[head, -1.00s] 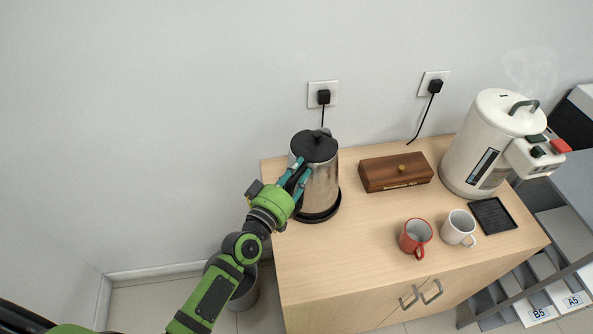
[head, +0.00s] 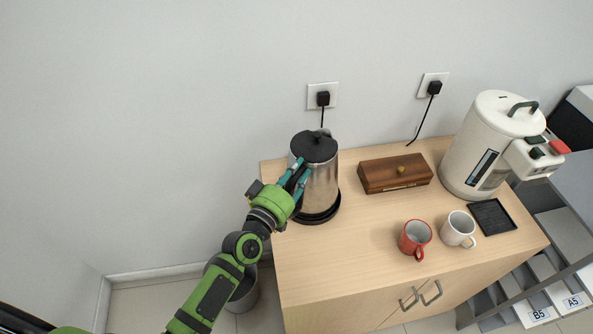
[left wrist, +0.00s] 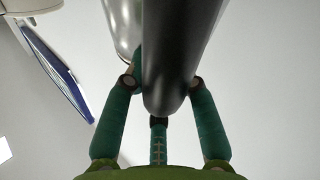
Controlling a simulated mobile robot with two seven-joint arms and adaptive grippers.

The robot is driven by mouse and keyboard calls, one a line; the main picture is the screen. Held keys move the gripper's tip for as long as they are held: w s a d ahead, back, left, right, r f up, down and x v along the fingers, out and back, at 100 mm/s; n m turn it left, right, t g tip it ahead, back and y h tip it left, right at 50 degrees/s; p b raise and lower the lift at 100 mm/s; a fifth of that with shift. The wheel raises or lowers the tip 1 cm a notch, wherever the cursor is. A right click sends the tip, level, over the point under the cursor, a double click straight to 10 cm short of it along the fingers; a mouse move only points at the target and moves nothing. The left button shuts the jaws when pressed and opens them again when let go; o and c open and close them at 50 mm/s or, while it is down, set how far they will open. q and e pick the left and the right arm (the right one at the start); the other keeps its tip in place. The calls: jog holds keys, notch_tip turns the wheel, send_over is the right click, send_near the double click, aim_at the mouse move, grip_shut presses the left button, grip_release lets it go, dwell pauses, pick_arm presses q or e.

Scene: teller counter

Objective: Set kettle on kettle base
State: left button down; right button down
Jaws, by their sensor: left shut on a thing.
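The kettle (head: 321,184), steel with a black lid, stands upright at the back left of the wooden cabinet top. The black round kettle base (head: 318,217) shows as a rim under it, and the kettle appears to be on it; any small gap is hidden. My left gripper (head: 300,181) comes in from the left and is shut on the kettle's handle. In the left wrist view the teal fingers close around the dark handle (left wrist: 168,85), with the steel body behind it. My right gripper is not in view.
A wooden box (head: 395,173) sits right of the kettle. A red mug (head: 413,239) and a white mug (head: 456,231) stand near the front. A white water dispenser (head: 489,140) and black drip tray (head: 493,217) are at the right. The front left of the top is clear.

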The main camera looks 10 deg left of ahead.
aim_at(287, 188)
pick_arm(q)
jog(key=shift+f+b, duration=0.15)
jog(key=shift+b, duration=0.35)
dwell(0.6)
jog(key=c, duration=1.3)
grip_release()
jog(key=shift+s+f, duration=0.15)
jog(key=shift+f, duration=0.4)
jog(key=shift+p+v, duration=0.3)
jog(key=shift+v, duration=1.35)
jog(key=v, duration=0.7)
jog(key=shift+s+a+r+p, duration=0.15)
jog(key=shift+s+p, duration=0.1)
jog(key=shift+p, duration=0.15)
